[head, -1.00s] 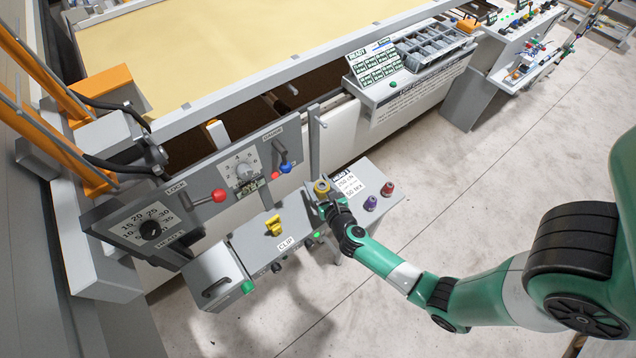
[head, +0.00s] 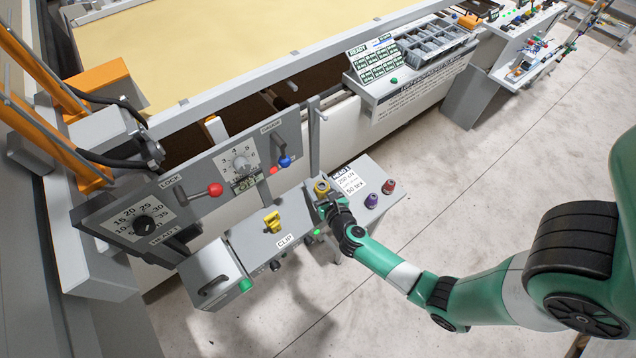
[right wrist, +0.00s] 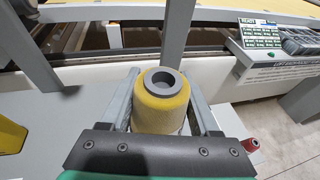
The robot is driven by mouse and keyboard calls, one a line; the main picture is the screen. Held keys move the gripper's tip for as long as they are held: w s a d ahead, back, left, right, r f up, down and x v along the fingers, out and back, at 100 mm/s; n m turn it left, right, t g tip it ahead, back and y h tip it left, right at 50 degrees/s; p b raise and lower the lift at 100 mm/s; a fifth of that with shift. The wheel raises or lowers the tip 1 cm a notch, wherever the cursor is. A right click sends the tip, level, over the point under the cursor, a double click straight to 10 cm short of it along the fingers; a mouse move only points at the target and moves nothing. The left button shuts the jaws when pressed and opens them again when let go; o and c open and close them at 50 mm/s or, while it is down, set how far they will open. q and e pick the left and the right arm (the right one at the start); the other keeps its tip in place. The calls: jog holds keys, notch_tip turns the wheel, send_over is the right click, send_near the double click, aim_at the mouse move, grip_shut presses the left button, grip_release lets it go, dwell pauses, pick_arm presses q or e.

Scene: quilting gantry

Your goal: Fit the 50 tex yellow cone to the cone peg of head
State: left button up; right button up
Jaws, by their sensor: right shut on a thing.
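The yellow cone (head: 322,187) with a grey top ring is at the fingertips of my right gripper (head: 325,197). In the right wrist view the cone (right wrist: 163,108) stands upright between the two fingers, which are shut on it. It is over the front shelf, close to a grey upright post (head: 315,140). Whether its base touches the shelf is hidden. I cannot make out a cone peg. My left gripper is not in view.
A purple cone (head: 371,201) and a red cone (head: 388,187) stand on the shelf to the right, beside a printed label (head: 350,181). A yellow clip (head: 272,222) sits to the left. The panel has a red lever knob (head: 215,189) and a blue knob (head: 285,161).

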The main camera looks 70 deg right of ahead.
jog(key=shift+f+b, duration=0.3)
jog(key=shift+f, duration=0.1)
jog(key=o, duration=1.5)
jog(key=v, duration=1.1)
jog(key=shift+s+a+r, duration=0.15)
jog(key=shift+a, duration=0.05)
